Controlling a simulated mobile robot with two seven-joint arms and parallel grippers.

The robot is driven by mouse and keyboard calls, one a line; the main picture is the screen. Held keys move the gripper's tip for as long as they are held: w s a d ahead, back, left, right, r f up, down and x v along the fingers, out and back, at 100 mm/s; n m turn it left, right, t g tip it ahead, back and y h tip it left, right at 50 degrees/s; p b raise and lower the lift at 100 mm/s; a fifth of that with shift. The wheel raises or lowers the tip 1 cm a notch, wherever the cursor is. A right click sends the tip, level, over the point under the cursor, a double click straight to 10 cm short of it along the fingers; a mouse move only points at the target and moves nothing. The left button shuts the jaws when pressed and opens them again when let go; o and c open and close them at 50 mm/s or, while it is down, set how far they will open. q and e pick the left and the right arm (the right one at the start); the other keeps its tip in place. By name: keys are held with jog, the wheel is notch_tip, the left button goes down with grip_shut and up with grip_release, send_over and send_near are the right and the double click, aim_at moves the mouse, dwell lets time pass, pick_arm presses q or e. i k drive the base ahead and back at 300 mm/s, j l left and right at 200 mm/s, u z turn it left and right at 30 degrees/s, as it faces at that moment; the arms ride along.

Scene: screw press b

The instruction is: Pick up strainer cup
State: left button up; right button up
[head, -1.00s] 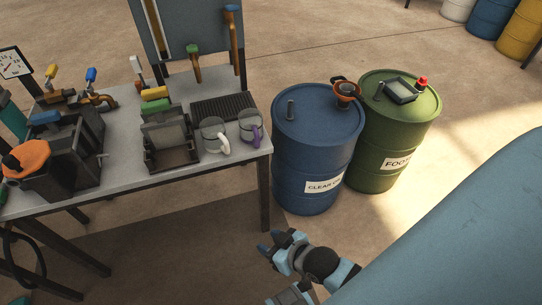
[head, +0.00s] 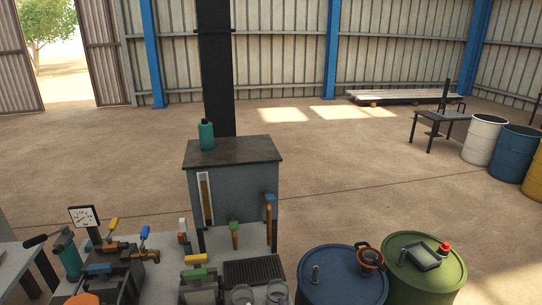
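A cup-like piece with an orange rim and dark inside (head: 369,257) sits at the right edge of the blue drum's top (head: 335,272); it may be the strainer cup, but I cannot tell for sure. Two clear cups, the left one (head: 242,295) and the right one (head: 277,292), stand at the bottom edge of the head view on the workbench, partly cut off. Neither of my grippers is in view.
A green drum (head: 440,277) with a grey device (head: 421,256) and a red-capped item (head: 443,248) stands right of the blue drum. A grey cabinet (head: 255,184) carries a teal bottle (head: 206,136). Open floor (head: 350,170) lies behind the drums.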

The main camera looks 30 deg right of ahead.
aim_at(369, 257)
jog(key=z, duration=1.65)
